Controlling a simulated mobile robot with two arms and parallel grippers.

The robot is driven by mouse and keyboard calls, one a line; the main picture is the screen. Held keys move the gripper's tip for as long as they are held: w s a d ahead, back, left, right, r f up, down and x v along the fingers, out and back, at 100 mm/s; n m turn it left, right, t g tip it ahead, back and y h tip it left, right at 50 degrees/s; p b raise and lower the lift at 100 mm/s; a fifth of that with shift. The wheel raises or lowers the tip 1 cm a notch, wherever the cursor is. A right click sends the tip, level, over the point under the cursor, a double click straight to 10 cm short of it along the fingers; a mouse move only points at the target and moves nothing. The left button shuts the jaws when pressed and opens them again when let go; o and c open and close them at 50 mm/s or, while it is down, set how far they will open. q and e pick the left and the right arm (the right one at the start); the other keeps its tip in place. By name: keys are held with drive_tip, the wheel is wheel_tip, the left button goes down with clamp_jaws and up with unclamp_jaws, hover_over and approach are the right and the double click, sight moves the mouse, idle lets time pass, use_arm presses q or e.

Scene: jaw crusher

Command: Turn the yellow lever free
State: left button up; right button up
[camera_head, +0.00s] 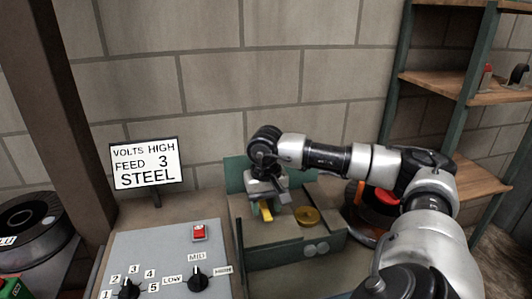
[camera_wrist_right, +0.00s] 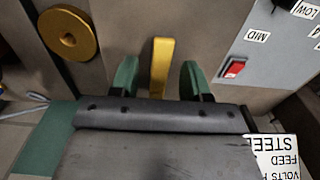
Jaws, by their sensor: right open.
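The yellow lever (camera_head: 266,213) sticks up from the grey-green machine housing (camera_head: 283,250) in the head view, partly hidden under my right gripper (camera_head: 267,197). In the right wrist view the yellow lever (camera_wrist_right: 161,65) stands between the two green fingers of my right gripper (camera_wrist_right: 160,80). The gripper is open, with a visible gap on each side of the lever, and does not look to touch it. My left gripper is not in view.
A round brass-yellow disc (camera_head: 307,216) sits beside the lever. To the left is a grey panel (camera_head: 160,255) with a red switch (camera_head: 199,232) and black knobs (camera_head: 197,278). A sign (camera_head: 147,165) reads "VOLTS HIGH FEED 3 STEEL". Shelves (camera_head: 452,88) stand at right.

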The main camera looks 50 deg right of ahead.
sight(266, 211)
wheel_tip(266, 211, up, 10)
drive_tip(key=shift+r+p, duration=0.15)
drive_tip(key=shift+p, duration=0.2)
idle(0.4)
